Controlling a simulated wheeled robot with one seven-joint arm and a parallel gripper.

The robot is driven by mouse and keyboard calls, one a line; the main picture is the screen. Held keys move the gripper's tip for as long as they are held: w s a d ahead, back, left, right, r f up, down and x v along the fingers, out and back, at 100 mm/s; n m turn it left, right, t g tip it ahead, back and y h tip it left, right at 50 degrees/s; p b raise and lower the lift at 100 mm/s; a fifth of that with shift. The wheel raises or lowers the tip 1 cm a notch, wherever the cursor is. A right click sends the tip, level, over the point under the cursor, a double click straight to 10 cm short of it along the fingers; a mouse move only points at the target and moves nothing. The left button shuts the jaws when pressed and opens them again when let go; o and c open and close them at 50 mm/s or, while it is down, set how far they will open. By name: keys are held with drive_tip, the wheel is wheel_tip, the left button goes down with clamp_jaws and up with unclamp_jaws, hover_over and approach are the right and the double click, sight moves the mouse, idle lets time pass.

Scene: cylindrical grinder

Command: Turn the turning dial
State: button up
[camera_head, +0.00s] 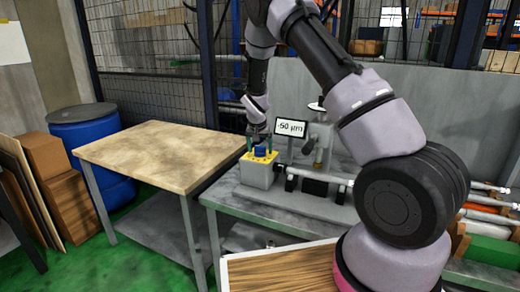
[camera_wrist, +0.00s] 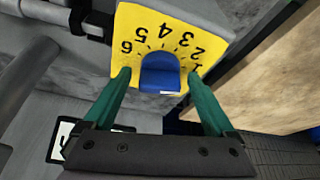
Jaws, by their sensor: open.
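The turning dial is a blue knob (camera_wrist: 160,74) on a yellow plate (camera_wrist: 135,25) with black numbers and tick marks. In the head view the blue dial (camera_head: 262,151) sits on top of a grey box (camera_head: 257,174) at the left end of the grinder. My gripper (camera_wrist: 158,80) is open, with one green finger on each side of the dial. The fingertips reach over the yellow plate. I cannot tell whether they touch the knob. In the head view my gripper (camera_head: 259,146) points down at the box from above.
A display (camera_head: 291,128) reading "-50 µm" stands right of the dial box. The grinder (camera_head: 318,190) lies along a grey table (camera_head: 272,208). A wooden-topped table (camera_head: 155,153) stands left, with a blue barrel (camera_head: 92,150) beyond it. A wire fence is behind.

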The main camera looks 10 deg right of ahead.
drive_tip(key=shift+c, duration=0.3)
drive_tip(key=c, duration=1.3)
drive_tip(key=shift+o, duration=0.2)
drive_tip(key=shift+d+n, duration=0.1)
drive_tip(key=shift+n, duration=0.3)
drive_tip(key=n+y, duration=0.2)
drive_tip(key=n, duration=0.2)
drive_tip(key=shift+d+n, duration=0.15)
drive_tip(key=shift+n, duration=0.15)
drive_tip(key=n+y, duration=0.1)
drive_tip(key=n, duration=0.2)
drive_tip(key=n+y, duration=0.1)
drive_tip(key=n, duration=0.2)
drive_tip(key=shift+g, duration=0.3)
drive_tip(key=shift+n, duration=0.3)
